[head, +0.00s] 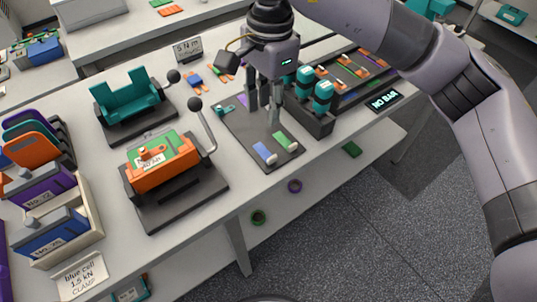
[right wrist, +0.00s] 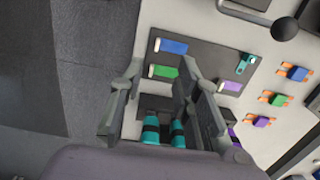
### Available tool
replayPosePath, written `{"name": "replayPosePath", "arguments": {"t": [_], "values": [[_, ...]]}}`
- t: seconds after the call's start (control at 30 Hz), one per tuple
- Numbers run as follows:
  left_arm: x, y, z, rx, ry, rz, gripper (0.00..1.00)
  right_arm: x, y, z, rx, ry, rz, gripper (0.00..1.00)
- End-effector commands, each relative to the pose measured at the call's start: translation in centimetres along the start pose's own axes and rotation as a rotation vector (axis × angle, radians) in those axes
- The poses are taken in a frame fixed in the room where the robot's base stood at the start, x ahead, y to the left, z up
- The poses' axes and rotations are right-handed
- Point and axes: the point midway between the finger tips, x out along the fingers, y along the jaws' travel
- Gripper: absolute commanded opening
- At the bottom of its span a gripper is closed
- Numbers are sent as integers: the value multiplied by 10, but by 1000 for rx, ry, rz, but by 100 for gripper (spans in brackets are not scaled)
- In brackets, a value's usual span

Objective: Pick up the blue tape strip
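The blue tape strip (head: 265,152) lies at the near edge of a dark mat (head: 243,133) on the table, with a whitish roll at one end. In the right wrist view the blue strip (right wrist: 172,46) lies beyond the fingertips, untouched. A green strip (head: 285,141) lies to its right, and a purple strip (head: 243,101) lies at the mat's far side, partly hidden by my gripper. My right gripper (head: 263,114) points down above the mat, back from the blue strip. It also shows in the right wrist view (right wrist: 160,75), fingers apart and empty. My left gripper is not visible.
A dark holder (head: 319,124) with teal-and-black cylinders stands close right of my gripper. A teal tool (head: 223,110) lies on the mat's left. A lever clamp with an orange block (head: 162,176) stands to the left. Small coloured blocks (right wrist: 297,74) lie beyond the mat.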

Motion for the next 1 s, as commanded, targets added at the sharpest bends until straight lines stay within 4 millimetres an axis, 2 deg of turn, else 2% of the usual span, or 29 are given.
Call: {"name": "replayPosePath", "arguments": {"t": [0.07, 0.17, 0.6, 0.7, 0.87, 1.0], "values": [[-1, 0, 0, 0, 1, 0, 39, -2, 1, -9, 5, 42, 8, 30], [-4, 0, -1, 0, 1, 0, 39, 9, 2, -12, 4, 52, 15, 30], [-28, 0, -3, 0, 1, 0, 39, 98, 3, -14, 4, 44, 14, 30], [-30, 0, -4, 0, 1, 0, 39, 111, 3, -15, 5, 45, 13, 30], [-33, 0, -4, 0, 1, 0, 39, 120, 2, -16, 4, 46, 11, 30], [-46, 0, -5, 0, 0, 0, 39, 136, 2, -16, 6, 44, 15, 30]]}}
